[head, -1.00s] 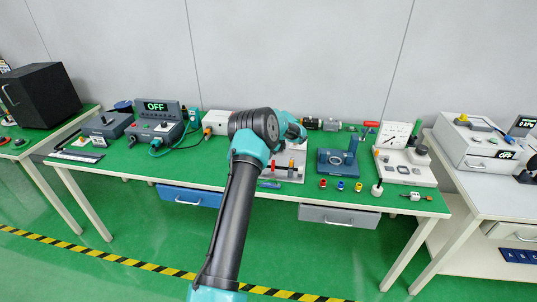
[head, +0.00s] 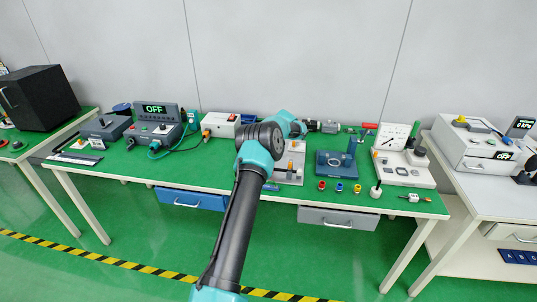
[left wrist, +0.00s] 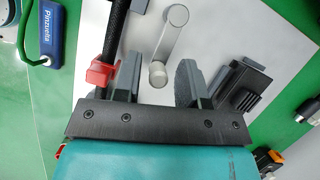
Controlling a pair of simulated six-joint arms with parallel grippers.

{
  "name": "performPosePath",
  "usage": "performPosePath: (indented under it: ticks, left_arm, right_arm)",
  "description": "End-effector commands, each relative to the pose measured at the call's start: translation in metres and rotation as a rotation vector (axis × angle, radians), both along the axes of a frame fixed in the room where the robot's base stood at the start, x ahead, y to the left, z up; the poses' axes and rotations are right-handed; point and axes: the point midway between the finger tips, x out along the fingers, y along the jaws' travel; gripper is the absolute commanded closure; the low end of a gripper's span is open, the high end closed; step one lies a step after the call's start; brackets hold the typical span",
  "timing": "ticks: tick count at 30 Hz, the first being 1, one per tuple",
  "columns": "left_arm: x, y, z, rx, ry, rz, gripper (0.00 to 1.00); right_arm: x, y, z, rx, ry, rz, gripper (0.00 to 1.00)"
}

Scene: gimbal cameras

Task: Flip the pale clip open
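In the left wrist view a pale grey bar with round ends (left wrist: 171,40), apparently the pale clip, lies on a white board (left wrist: 215,25). My left gripper (left wrist: 157,82) is open over the board. The bar's lower round end shows between its two dark fingers, with gaps on both sides. A red clip (left wrist: 101,73) on a black rod is by the left finger. A dark ribbed block (left wrist: 240,85) is beside the right finger. In the head view my left arm partly covers the board (head: 298,160), and its fingertips are hidden. My right gripper is not in view.
A blue tag (left wrist: 50,35) on a green cord lies left of the board. On the green bench (head: 230,178), a white box (head: 222,124) stands behind and left of my arm, and a blue-grey fixture (head: 335,163) stands right of the board. Small coloured parts lie near the front edge.

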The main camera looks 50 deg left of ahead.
Motion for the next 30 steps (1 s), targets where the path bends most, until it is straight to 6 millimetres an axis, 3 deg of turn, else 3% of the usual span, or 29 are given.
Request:
performPosePath:
  ticks: [14,20,30]
  left_arm:
    - [0.003,-0.002,0.008,0.0,-0.001,-0.001,0.56]
    - [0.011,-0.009,0.034,0.001,-0.002,-0.001,0.56]
    - [0.03,-0.026,0.093,0.001,-0.002,0.0,0.56]
  right_arm:
    - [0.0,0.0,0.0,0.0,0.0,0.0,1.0]
    - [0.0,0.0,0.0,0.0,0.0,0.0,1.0]
    - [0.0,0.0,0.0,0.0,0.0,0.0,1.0]
